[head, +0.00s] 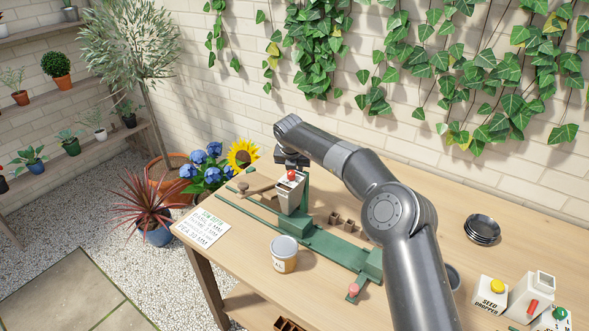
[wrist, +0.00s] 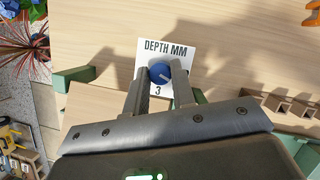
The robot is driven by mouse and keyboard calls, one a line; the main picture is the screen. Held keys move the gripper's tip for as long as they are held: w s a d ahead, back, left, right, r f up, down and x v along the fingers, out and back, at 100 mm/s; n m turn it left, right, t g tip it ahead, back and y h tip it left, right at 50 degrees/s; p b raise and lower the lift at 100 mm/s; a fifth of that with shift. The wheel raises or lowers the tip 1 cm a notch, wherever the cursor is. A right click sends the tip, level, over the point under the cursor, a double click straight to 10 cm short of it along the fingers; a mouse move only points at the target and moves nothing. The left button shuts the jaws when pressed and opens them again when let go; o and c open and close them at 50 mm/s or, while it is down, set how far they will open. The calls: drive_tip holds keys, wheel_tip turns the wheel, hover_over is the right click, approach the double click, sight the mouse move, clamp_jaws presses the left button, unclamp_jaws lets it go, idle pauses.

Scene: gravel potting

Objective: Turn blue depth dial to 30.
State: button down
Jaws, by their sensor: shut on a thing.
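The blue depth dial (wrist: 160,75) sits on a white plate marked "DEPTH MM" (wrist: 178,50) in the wrist view. It has a pale mark on its face. A "3" shows just below it; I cannot tell whether further digits are hidden. My gripper (wrist: 160,80) has one finger on each side of the dial and is shut on it. In the head view my gripper (head: 291,160) is at the green rig, above a pale hopper with a red knob (head: 291,188); the dial is hidden there.
A green rail rig (head: 325,245) runs along the wooden table (head: 470,208). A sowing-depth card (head: 202,228) lies at the left edge. A labelled tub (head: 284,254) stands in front. Black dishes (head: 482,229) and a seed dropper box (head: 490,297) stand right.

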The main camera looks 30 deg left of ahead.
drive_tip(key=n+y, duration=0.1)
drive_tip(key=n, duration=0.2)
drive_tip(key=shift+d+g, duration=0.1)
drive_tip(key=shift+g, duration=0.2)
drive_tip(key=c, duration=1.2)
unclamp_jaws()
drive_tip(key=v, duration=1)
drive_tip(key=shift+s+r, duration=0.15)
drive_tip(key=shift+r, duration=0.15)
drive_tip(key=shift+d, duration=0.1)
